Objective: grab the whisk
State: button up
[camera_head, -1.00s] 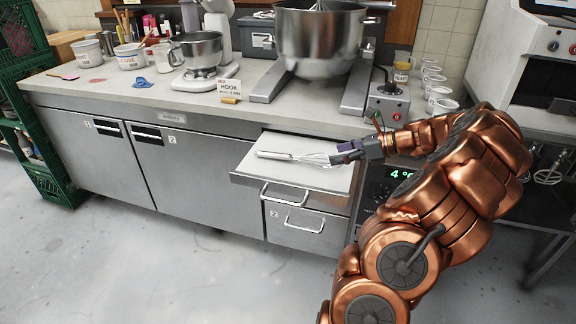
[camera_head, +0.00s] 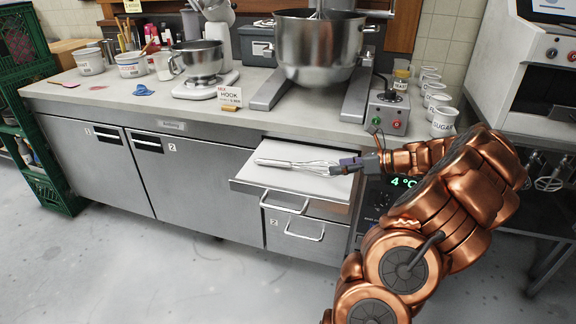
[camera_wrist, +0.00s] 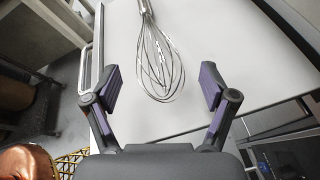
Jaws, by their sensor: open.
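The whisk (camera_head: 290,164) lies flat in the open upper drawer (camera_head: 255,180), its handle toward the left and its wire end toward the right. In the wrist view the whisk's wire loops (camera_wrist: 160,65) are ahead of my gripper (camera_wrist: 160,92), between the lines of its two fingers, and the handle runs up out of the top of the picture. My gripper is open and empty, with purple pads on its fingers. In the head view my gripper (camera_head: 345,167) is at the drawer's right side, close to the wire end; its fingertips are small there.
A counter above the drawer holds a large steel mixer bowl (camera_head: 318,50), a small stand mixer (camera_head: 200,72), a control box (camera_head: 389,112) and several white cups. A second drawer (camera_head: 300,228) below is shut. Green crates (camera_head: 45,165) stand at the left. The floor in front is clear.

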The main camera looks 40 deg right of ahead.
aim_at(331, 163)
jog(key=x, duration=0.3)
jog(key=shift+a, duration=0.1)
jog(key=shift+s, duration=0.1)
jog(key=c, duration=1.3)
jog(key=shift+r, duration=0.15)
jog(key=shift+r, duration=1.8)
jog(key=s+a, duration=0.2)
jog(key=a, duration=0.3)
jog(key=s+a+r, duration=0.1)
jog(key=s+a, duration=0.1)
jog(key=a, duration=0.2)
jog(key=s+a, duration=0.2)
jog(key=a, duration=0.3)
jog(key=shift+a+r, duration=0.15)
jog(key=shift+a, duration=0.2)
